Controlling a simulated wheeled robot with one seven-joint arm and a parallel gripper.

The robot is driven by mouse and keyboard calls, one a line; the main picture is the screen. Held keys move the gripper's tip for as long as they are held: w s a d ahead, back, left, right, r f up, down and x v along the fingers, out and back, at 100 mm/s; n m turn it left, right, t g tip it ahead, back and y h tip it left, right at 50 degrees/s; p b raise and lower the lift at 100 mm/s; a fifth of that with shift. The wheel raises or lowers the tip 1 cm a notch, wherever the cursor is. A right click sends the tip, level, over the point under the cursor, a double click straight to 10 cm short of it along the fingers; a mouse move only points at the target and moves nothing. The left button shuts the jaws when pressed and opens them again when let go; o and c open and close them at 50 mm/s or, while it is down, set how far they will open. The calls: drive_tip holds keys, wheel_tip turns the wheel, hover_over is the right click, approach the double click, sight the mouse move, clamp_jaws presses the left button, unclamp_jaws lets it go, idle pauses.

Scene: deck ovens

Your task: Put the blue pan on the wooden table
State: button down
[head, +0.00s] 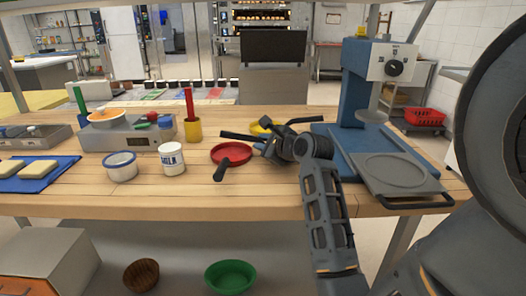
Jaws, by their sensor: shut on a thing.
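The wooden table (150,200) spans the middle of the head view. My gripper (272,147) is over its middle right, shut, with its fingertips largely hidden by its own body. A small patch of blue, taken to be the blue pan (259,146), shows at the fingertips; most of it is hidden. A dark handle-like bar (239,136) sticks out to the left beside it. I cannot tell whether the pan touches the tabletop.
A red pan (231,152) lies just left of my gripper, a yellow item (260,128) behind it. A white tin (172,158) and pot (120,167) stand further left. A blue press machine (352,100) stands right. The table's front left strip is clear.

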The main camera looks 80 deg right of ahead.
drive_tip(key=c, duration=1.3)
unclamp_jaws()
drive_tip(key=p+v, duration=0.1)
drive_tip(key=v, duration=1.1)
